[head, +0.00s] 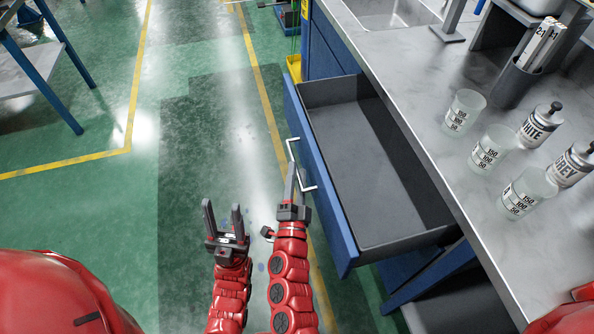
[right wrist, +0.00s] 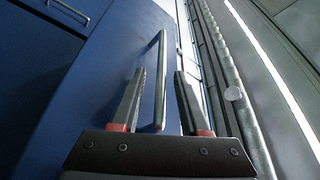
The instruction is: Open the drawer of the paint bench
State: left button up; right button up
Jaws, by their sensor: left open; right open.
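The paint bench's drawer (head: 322,180) has a blue front and stands pulled well out, its empty grey inside showing. Its pale bar handle (head: 292,150) is on the front, and it also shows in the right wrist view (right wrist: 161,60). My right gripper (head: 292,180) is at the handle; in the right wrist view its two fingers (right wrist: 160,76) are apart, with the bar between them and a gap on each side. My left gripper (head: 222,207) is open and empty over the floor, left of the right one.
The grey bench top (head: 420,110) holds clear measuring cups (head: 464,110), a white-labelled bottle (head: 540,125), a grey-labelled bottle (head: 570,165) and a dark holder (head: 515,82). A yellow bin (head: 294,67) stands beyond the drawer. The green floor to the left is clear up to a blue-legged table (head: 45,75).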

jog(key=p+v, duration=0.3)
jog(key=v, duration=1.3)
jog(key=shift+s+p, duration=0.3)
jog(key=shift+p, duration=0.05)
